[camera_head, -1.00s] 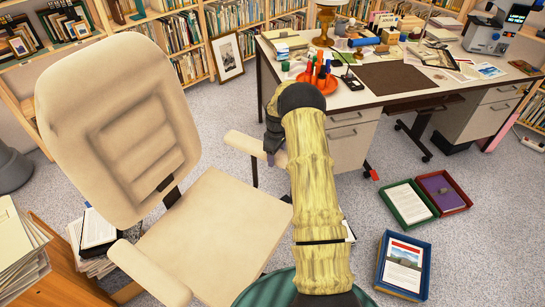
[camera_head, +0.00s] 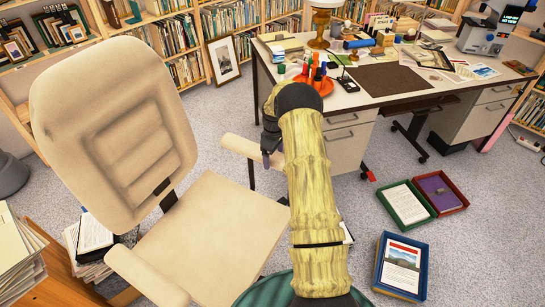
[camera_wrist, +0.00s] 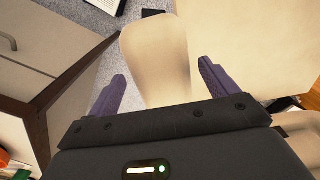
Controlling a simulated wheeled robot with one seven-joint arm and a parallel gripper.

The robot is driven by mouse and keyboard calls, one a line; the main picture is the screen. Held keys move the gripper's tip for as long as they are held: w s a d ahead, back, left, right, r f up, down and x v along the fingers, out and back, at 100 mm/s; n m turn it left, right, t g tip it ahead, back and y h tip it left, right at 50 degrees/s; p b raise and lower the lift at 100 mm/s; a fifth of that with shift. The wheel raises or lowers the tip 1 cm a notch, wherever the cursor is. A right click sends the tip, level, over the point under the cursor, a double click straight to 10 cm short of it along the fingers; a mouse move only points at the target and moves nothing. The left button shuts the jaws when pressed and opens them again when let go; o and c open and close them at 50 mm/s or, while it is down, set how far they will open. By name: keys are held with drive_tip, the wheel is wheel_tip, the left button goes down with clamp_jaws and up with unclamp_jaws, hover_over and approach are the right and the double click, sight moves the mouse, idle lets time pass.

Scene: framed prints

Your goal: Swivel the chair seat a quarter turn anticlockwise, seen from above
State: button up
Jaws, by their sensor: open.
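The chair is beige, with a tall padded backrest (camera_head: 115,130), a square seat (camera_head: 210,235) and two armrests. The seat's front faces the lower right of the head view, with the backrest at the upper left. My gripper (camera_head: 272,150) is at the far armrest (camera_head: 243,147), near its front end. In the wrist view this armrest (camera_wrist: 157,55) lies between the two purple fingers of my gripper (camera_wrist: 163,90). A gap shows between the left finger and the armrest, and the right finger is close to it. The near armrest (camera_head: 147,275) is free. My arm hides part of the seat's right side.
A desk (camera_head: 340,100) with drawers, pens and papers stands behind my gripper. Document trays (camera_head: 402,262) lie on the floor at the right. A wooden unit with paper stacks (camera_head: 18,255) is close at the lower left. Bookshelves line the back.

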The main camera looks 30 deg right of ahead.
wheel_tip(320, 180, up, 16)
drive_tip(key=shift+w+a, duration=0.15)
drive_tip(key=shift+a, duration=0.1)
idle(0.4)
drive_tip(key=s+a+r+m+t+p, duration=0.1)
drive_tip(key=s+a+r+m+p, duration=0.2)
drive_tip(key=s+a+r+p, duration=0.55)
drive_tip(key=s+a+r+m+p, duration=0.1)
drive_tip(key=s+a+r, duration=0.1)
drive_tip(key=s, duration=0.5)
drive_tip(key=s+a+r+m+t, duration=0.1)
drive_tip(key=s+a+r, duration=0.1)
drive_tip(key=s+a, duration=0.3)
drive_tip(key=s+a+r+m+p, duration=0.1)
drive_tip(key=s+a, duration=0.3)
drive_tip(key=s, duration=0.4)
drive_tip(key=shift+s+a+r+m+t+p, duration=0.15)
drive_tip(key=shift+s+r+m+t+p, duration=0.2)
drive_tip(key=shift+r, duration=0.45)
